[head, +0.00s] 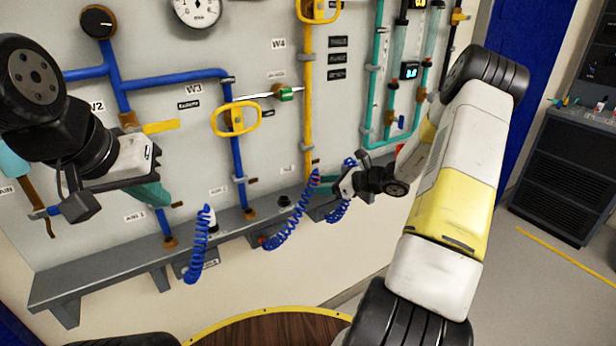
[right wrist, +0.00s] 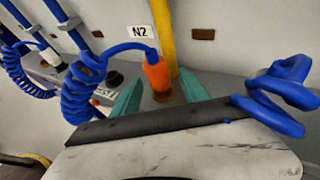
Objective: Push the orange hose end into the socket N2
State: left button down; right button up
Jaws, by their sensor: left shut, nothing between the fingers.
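The orange hose end (right wrist: 157,76) stands nearly upright in the right wrist view, with a blue coiled hose (right wrist: 84,88) arching from its top. The N2 label (right wrist: 139,31) is on the wall behind, to its left. A copper-coloured collar (right wrist: 162,96) shows just below the hose end; I cannot tell whether the two are joined. My right gripper (right wrist: 159,82) has its teal fingers apart on either side of the hose end, with visible gaps. In the head view the right gripper (head: 334,185) is at the bench. My left gripper (head: 162,196) is shut and empty, before the wall.
A grey bench (head: 120,259) runs along the wall's foot. Another blue coil (head: 200,246) hangs to the left. A dark round port (right wrist: 115,79) is left of the hose end. A yellow pipe (right wrist: 162,25) rises behind it. More blue coils (right wrist: 280,98) are at right.

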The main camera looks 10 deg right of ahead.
jog(key=v, duration=0.7)
jog(key=s+a+r+n+g+h, duration=0.2)
jog(key=s+a+r+n+g, duration=0.3)
jog(key=s+a+r+n, duration=0.7)
jog(key=s+d+r+n+t+h, duration=0.1)
jog(key=s+r+n+h, duration=0.5)
jog(key=s+n, duration=0.8)
notch_tip(320, 180, up, 3)
jog(key=shift+s+r+n+t, duration=0.3)
jog(key=shift+s+t, duration=0.4)
jog(key=shift+s, duration=0.3)
jog(key=shift+c, duration=0.2)
